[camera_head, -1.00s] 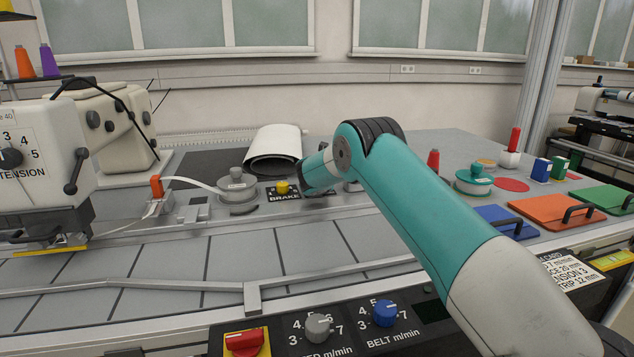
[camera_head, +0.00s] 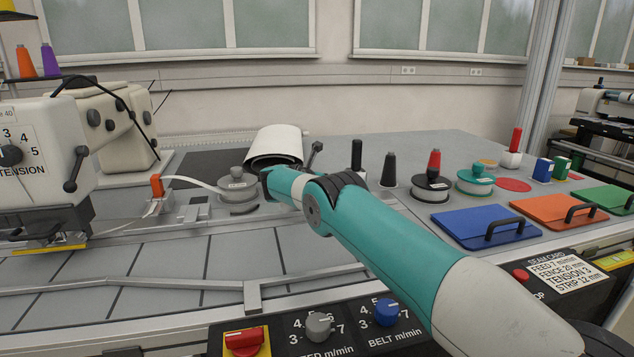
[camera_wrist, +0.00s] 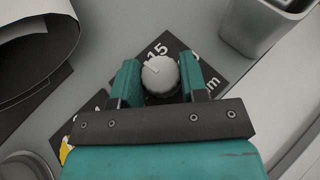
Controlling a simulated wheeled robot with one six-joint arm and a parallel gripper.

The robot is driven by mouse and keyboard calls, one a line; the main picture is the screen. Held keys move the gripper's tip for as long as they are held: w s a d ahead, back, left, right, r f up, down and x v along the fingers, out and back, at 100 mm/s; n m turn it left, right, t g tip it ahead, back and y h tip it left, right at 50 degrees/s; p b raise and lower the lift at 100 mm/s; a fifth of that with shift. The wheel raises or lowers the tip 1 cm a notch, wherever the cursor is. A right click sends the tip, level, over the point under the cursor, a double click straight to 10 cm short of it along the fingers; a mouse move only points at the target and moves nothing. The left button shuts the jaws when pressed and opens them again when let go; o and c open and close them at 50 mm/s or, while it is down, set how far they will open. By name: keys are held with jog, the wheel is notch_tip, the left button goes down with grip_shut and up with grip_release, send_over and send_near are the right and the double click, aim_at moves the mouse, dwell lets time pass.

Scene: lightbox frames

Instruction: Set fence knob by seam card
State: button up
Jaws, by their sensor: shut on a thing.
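The fence knob (camera_wrist: 162,77) is a round, pale grey ribbed knob on a black scale plate in the wrist view. A short dark mark on its top points to the upper left. The plate shows 15 above the knob; other figures are partly covered. My gripper (camera_wrist: 159,70) is shut on the knob, a finger at each side. In the head view my arm hides the knob and fingers. The white seam card (camera_head: 566,271) at the right reads FEED 7 m/min, FENCE 20 mm, TENSION 3, STRIP 12 mm.
A metal bin (camera_wrist: 262,27) is near the plate in the wrist view. Spools and a blue lidded panel (camera_head: 470,226) lie right of my arm. Feed (camera_head: 319,327) and belt (camera_head: 387,312) knobs are in front.

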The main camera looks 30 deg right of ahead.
jog(key=o, duration=0.9)
jog(key=b+v, duration=0.1)
jog(key=v, duration=1.6)
jog(key=shift+s+a+r+b, duration=0.1)
jog(key=shift+a+r+b, duration=0.1)
jog(key=shift+b, duration=0.1)
